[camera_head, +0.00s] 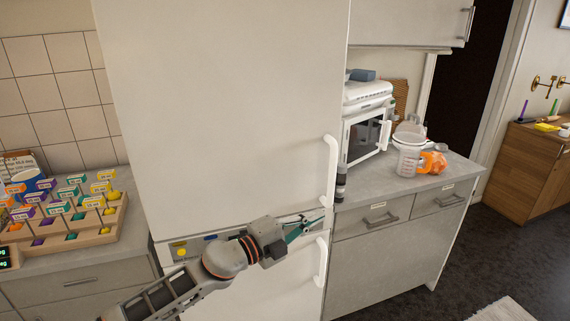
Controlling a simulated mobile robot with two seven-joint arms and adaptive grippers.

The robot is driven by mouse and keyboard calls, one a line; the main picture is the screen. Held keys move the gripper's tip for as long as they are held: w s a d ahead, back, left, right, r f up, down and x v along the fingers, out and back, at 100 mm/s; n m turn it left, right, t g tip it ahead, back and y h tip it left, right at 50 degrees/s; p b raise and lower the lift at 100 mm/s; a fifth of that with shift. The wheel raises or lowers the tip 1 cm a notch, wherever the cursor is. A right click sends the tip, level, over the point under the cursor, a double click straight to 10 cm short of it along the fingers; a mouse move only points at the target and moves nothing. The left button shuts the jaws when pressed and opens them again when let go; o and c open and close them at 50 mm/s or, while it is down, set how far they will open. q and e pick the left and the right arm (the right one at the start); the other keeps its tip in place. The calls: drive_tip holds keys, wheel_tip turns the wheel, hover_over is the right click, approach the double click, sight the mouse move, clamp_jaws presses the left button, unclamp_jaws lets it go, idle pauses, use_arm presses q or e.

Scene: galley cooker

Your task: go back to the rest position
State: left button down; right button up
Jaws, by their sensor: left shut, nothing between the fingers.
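My left gripper (306,226) is shut and empty. It is in front of the tall white fridge (225,110), close to the gap between its upper and lower doors. The fingertips point right, towards the lower end of the upper door handle (330,172) and the top of the lower door handle (320,262). I cannot tell whether they touch either handle. Both fridge doors look closed. My left arm comes in from the bottom left. My right gripper is not in view.
Left of the fridge, a counter holds a wooden rack (75,238) with several coloured tags. Right of it, another counter (372,195) bears a microwave (364,137), a clear jug (408,158) and an orange object (434,162). Dark floor (520,255) lies open at right.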

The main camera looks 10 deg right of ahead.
use_arm(q)
drive_tip(key=s+a+f+n+t+y, duration=0.3)
drive_tip(key=s+a+f+n+y, duration=0.25)
drive_tip(key=a+f+n, duration=0.55)
drive_tip(key=s+a+f+n+t+y, duration=0.2)
drive_tip(key=s+a+f+n+y, duration=0.2)
drive_tip(key=s+a+f+n, duration=0.7)
drive_tip(key=s+a+f+n+g+y, duration=0.2)
drive_tip(key=s+a+f+g+y, duration=0.1)
drive_tip(key=s+a+f, duration=1)
drive_tip(key=shift+s+a+f+n+g+y, duration=0.25)
drive_tip(key=shift+s+f+n+y, duration=0.2)
drive_tip(key=shift+y, duration=0.3)
